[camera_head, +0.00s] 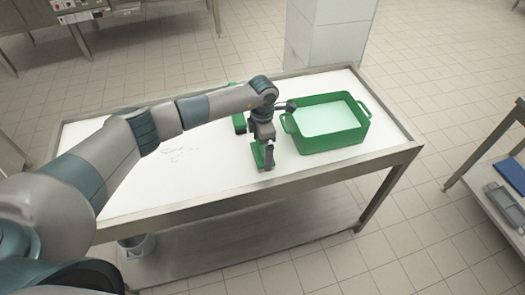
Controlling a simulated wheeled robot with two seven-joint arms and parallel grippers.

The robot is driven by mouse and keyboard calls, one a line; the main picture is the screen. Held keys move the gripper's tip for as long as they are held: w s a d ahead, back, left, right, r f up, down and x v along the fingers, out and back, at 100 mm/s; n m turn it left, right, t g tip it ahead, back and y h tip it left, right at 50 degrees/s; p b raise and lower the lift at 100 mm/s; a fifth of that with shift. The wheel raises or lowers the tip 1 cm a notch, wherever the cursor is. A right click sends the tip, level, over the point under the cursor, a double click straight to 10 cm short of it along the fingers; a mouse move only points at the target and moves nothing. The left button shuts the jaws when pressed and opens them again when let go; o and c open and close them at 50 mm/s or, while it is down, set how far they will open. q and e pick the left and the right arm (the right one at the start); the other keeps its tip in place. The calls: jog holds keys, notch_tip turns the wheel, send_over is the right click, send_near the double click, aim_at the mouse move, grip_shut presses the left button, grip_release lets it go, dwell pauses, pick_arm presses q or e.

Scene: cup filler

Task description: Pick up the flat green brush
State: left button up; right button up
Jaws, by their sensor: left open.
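A flat green thing (256,153), which looks like the brush, is on the white tabletop directly under my left gripper. It is small here and partly covered by the gripper. My left gripper (266,160) points down over it, open, with its fingers at or beside the green thing. I cannot tell whether they touch it. Another green piece (239,123) shows just behind my left wrist, partly hidden by the arm. My right gripper is out of view.
A green tub (328,124) with handles stands on the steel-framed table (140,190), close to the right of my gripper. A pillar (330,35) rises behind the table. The tabletop left of my gripper is mostly clear. Another table (490,180) stands at the right edge.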

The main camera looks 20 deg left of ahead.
pick_arm(q)
jog(key=shift+f, duration=1.1)
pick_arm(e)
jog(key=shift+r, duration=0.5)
pick_arm(q)
jog(key=c, duration=0.9)
jog(key=shift+r, duration=0.2)
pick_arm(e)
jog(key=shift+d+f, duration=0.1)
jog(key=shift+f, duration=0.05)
